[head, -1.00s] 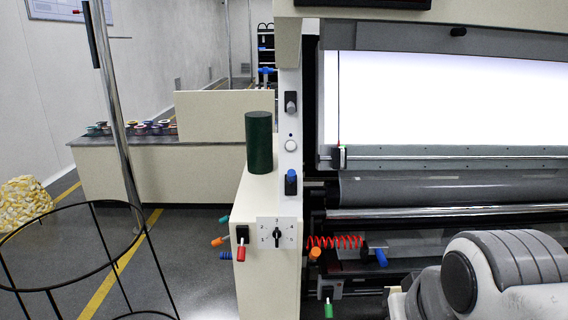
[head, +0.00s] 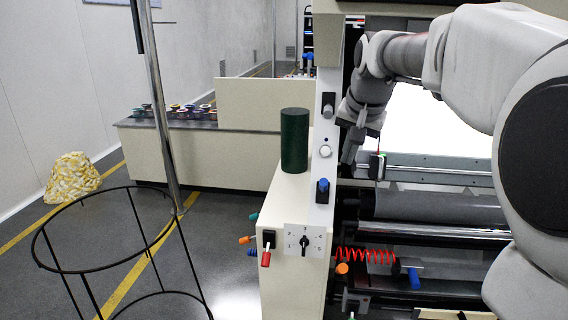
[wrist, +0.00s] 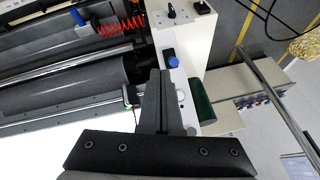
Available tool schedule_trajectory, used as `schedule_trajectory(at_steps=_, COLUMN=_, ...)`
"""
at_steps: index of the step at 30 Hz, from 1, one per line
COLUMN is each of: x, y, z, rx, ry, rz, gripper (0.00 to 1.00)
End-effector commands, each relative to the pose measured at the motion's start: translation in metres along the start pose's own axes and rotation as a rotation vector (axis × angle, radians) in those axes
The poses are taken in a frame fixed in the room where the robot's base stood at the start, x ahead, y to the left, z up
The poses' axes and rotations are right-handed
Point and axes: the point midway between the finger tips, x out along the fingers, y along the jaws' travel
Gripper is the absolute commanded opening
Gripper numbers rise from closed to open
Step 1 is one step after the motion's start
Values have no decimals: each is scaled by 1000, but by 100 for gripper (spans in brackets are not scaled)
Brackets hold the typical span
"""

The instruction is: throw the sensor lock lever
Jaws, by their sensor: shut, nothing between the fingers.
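A small dark sensor block (head: 377,166) with a thin red line above it sits on the rail below the bright panel; it also shows in the wrist view (wrist: 129,97). No label marks the sensor lock lever, so I cannot tell which handle it is. A blue-knobbed switch (head: 323,190) is on the white post; in the wrist view it (wrist: 169,57) is just beyond my fingertips. My gripper (head: 349,154) is shut and empty, pointing down in front of the post, left of the sensor block. In the wrist view its fingers (wrist: 158,75) hide part of the post.
A dark green cylinder (head: 294,140) stands on the cream cabinet, left of the post. Red (head: 266,257), orange (head: 342,268) and blue (head: 414,278) handles and a numbered dial (head: 304,241) sit lower. A black wire hoop stand (head: 110,189) is at left; open floor lies behind it.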

Motion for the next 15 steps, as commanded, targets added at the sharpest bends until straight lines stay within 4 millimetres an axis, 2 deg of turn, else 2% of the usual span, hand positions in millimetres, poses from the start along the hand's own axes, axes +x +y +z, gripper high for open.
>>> schedule_trajectory(at_steps=1, x=7, y=-4, z=-16, rx=28, ry=-6, rz=-2, gripper=0)
schedule_trajectory(at_steps=6, x=34, y=-14, z=-62, rx=129, ry=-14, rz=-14, gripper=0)
schedule_trajectory(at_steps=10, x=55, y=-18, z=-89, rx=195, ry=-21, rz=-22, gripper=0)
schedule_trajectory(at_steps=15, x=73, y=-18, z=-109, rx=254, ry=-25, rz=-30, gripper=0)
